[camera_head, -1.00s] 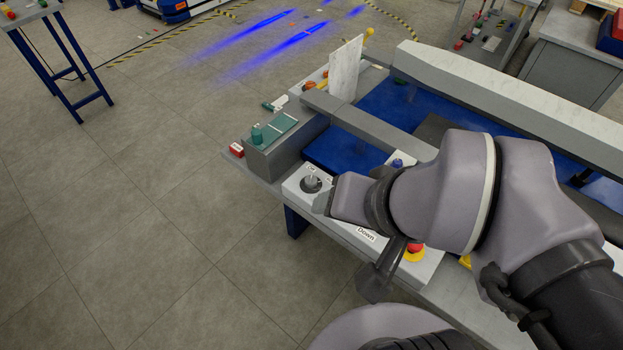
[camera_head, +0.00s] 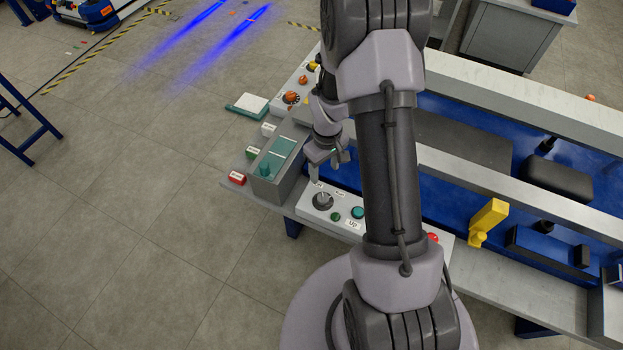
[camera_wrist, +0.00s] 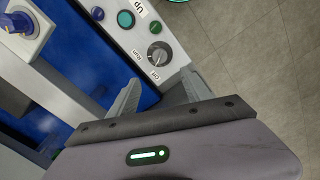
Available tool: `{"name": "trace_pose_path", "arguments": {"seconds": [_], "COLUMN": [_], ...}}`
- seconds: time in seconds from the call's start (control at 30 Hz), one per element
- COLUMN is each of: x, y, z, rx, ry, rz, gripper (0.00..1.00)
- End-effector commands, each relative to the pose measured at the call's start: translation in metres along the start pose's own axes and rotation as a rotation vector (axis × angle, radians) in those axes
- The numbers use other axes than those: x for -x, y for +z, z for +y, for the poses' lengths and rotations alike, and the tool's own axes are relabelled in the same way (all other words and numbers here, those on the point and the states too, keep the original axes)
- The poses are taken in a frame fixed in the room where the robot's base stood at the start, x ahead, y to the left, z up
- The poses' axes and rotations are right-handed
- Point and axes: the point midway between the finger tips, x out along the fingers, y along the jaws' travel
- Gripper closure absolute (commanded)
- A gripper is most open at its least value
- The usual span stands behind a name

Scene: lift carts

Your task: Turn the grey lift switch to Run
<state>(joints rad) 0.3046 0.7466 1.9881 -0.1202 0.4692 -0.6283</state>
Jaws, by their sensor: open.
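The grey lift switch (camera_head: 322,201) is a round knob on the light control panel (camera_head: 298,209). In the wrist view the switch (camera_wrist: 160,54) has Off and Run labels beside it. I cannot tell for sure which label its handle points to. My gripper (camera_head: 327,168) is above and behind the switch in the head view, apart from it. In the wrist view my gripper's fingers (camera_wrist: 160,80) are spread and empty, with the switch just beyond their tips.
A green button (camera_head: 358,212) labelled Up sits beside the switch, with a smaller dark green one (camera_head: 336,216) near it. A grey box with a teal top (camera_head: 280,155) stands left of the panel. A yellow part (camera_head: 488,218) stands on the right. Open floor lies to the left.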

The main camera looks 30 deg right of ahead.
Motion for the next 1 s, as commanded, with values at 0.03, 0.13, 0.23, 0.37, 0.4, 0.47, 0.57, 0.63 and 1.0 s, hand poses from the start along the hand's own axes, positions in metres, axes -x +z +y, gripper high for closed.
{"name": "trace_pose_path", "arguments": {"seconds": [0.03,0.13,0.23,0.37,0.4,0.47,0.57,0.63,1.0], "x": [-0.018,-0.05,-0.08,-0.116,-0.124,-0.135,-0.146,-0.15,-0.152], "y": [0.001,0.002,0.002,0.001,0.001,0.001,0.001,0.001,0.001], "z": [-0.001,-0.001,-0.002,-0.002,-0.002,-0.002,-0.001,-0.001,-0.001], "rx": [-0.001,0.0,-0.002,-0.002,-0.002,-0.002,-0.002,-0.003,-0.003], "ry": [-0.003,-0.003,-0.003,-0.003,-0.002,-0.002,-0.001,-0.001,-0.001], "rz": [-0.004,-0.005,-0.004,-0.004,-0.003,-0.003,-0.002,-0.001,-0.001], "gripper": [0.43,0.43,0.43,0.43,0.43,0.43,0.43,0.43,0.56]}}
